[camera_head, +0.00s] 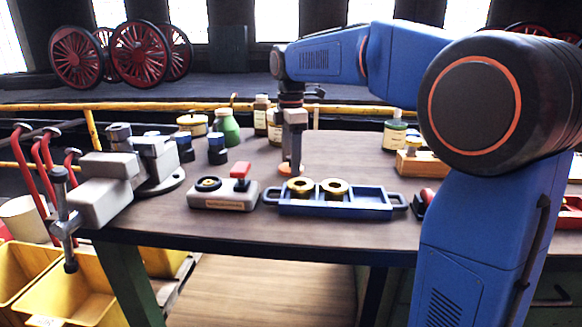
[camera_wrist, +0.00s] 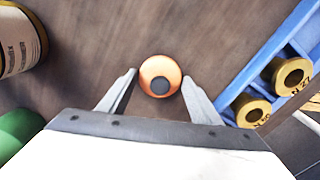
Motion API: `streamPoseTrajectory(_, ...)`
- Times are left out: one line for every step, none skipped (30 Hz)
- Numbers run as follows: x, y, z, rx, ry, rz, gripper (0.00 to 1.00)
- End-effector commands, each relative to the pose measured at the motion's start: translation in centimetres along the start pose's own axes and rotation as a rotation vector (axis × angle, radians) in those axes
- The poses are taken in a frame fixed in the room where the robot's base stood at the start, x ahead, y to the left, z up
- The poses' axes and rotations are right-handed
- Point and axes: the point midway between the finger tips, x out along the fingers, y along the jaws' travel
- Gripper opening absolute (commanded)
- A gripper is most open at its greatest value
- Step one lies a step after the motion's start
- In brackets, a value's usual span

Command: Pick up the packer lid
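A small round orange-copper piece with a dark round knob in its middle, seemingly the packer lid (camera_wrist: 149,68), lies on the brown tabletop.
A blue tray (camera_head: 370,211) with two brass rings stands just in front. A grey block (camera_head: 205,201) with a red handle is left of it. A green bottle (camera_head: 227,131) and brown bottles (camera_head: 261,117) stand behind. A grey vise (camera_head: 150,165) is on the left.

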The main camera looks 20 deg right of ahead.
Motion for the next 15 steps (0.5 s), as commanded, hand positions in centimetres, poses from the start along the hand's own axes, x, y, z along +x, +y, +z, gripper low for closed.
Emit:
streamPoseTrajectory(0.0,0.0,0.0,0.000,0.000,0.000,0.43)
streamPoseTrajectory(0.0,0.0,0.0,0.000,0.000,0.000,0.36)
streamPoseTrajectory(0.0,0.0,0.0,0.000,0.000,0.000,0.36)
streamPoseTrajectory(0.0,0.0,0.0,0.000,0.000,0.000,0.36)
streamPoseTrajectory(0.0,0.0,0.0,0.000,0.000,0.000,0.36)
streamPoseTrajectory(0.0,0.0,0.0,0.000,0.000,0.000,0.36)
streamPoseTrajectory(0.0,0.0,0.0,0.000,0.000,0.000,0.36)
streamPoseTrajectory(0.0,0.0,0.0,0.000,0.000,0.000,0.36)
streamPoseTrajectory(0.0,0.0,0.0,0.000,0.000,0.000,0.36)
streamPoseTrajectory(-0.1,0.0,0.0,0.000,0.000,0.000,0.36)
streamPoseTrajectory(-0.1,0.0,0.0,0.000,0.000,0.000,0.36)
streamPoseTrajectory(-0.3,0.0,0.0,0.000,0.000,0.001,0.36)
streamPoseTrajectory(-0.6,0.0,0.0,0.000,0.000,0.001,0.36)
streamPoseTrajectory(-0.9,0.1,0.0,0.000,0.000,0.002,0.36)
streamPoseTrajectory(-1.3,0.1,0.0,0.000,0.000,0.003,0.36)
